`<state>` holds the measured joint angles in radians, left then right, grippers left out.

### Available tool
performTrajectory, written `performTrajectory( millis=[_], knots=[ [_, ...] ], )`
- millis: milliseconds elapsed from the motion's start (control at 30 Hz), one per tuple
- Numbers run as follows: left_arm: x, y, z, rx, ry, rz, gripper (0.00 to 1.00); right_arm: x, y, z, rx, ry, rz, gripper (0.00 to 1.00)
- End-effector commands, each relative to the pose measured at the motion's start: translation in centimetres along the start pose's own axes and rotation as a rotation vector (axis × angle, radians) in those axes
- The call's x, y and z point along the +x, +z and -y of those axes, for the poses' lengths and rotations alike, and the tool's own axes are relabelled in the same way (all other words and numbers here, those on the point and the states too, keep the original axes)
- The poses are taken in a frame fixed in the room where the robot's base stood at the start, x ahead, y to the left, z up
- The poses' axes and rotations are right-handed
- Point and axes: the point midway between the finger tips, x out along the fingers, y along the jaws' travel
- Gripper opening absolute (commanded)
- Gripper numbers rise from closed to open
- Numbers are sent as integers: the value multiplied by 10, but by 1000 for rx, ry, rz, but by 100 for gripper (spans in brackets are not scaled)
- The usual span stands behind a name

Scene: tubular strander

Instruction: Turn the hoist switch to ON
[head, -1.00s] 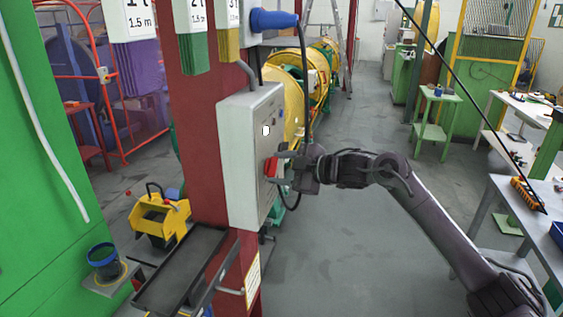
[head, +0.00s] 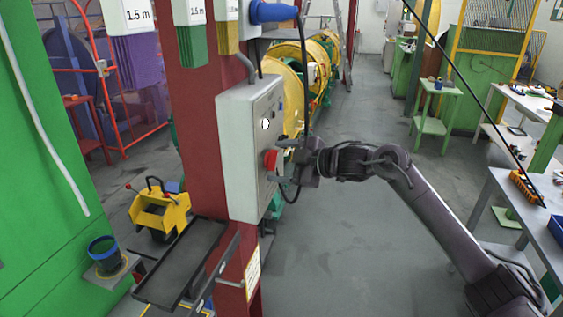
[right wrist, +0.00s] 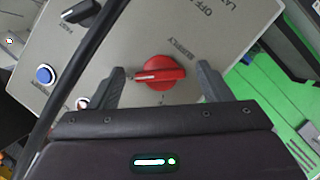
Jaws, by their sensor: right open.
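A red rotary knob (head: 270,160) with a raised grip sits on the side face of a grey control box (head: 248,150) on the red column. In the right wrist view the red knob (right wrist: 160,73) has a white line on its grip, lying nearly level in the picture, and "SUPPLY" printed beside it. My right gripper (head: 283,161) is open at the box; in the right wrist view its fingers (right wrist: 160,80) stand on either side of the knob, with gaps showing. A black knob (right wrist: 80,11) is on the same panel; its label is hard to read. My left gripper is not seen.
A black tray (head: 185,265) juts from the column below the box. A workbench (head: 530,190) stands at right.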

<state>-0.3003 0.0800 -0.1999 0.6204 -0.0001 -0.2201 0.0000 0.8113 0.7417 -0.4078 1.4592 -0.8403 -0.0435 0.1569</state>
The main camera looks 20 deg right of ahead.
Motion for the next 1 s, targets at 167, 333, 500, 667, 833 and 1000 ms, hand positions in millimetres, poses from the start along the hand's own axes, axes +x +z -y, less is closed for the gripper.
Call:
performTrajectory(
  millis=[167,333,500,667,833,1000],
  knots=[
    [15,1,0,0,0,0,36,-20,4,2,-3,3,3,72],
    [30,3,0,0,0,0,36,-50,5,4,-4,1,4,72],
    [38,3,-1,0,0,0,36,-71,4,2,0,0,2,72],
    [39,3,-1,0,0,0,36,-77,1,1,0,-1,1,72],
    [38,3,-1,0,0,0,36,-77,1,0,1,-1,1,72],
    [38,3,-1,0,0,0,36,-77,1,0,1,-1,1,72]
  ],
)
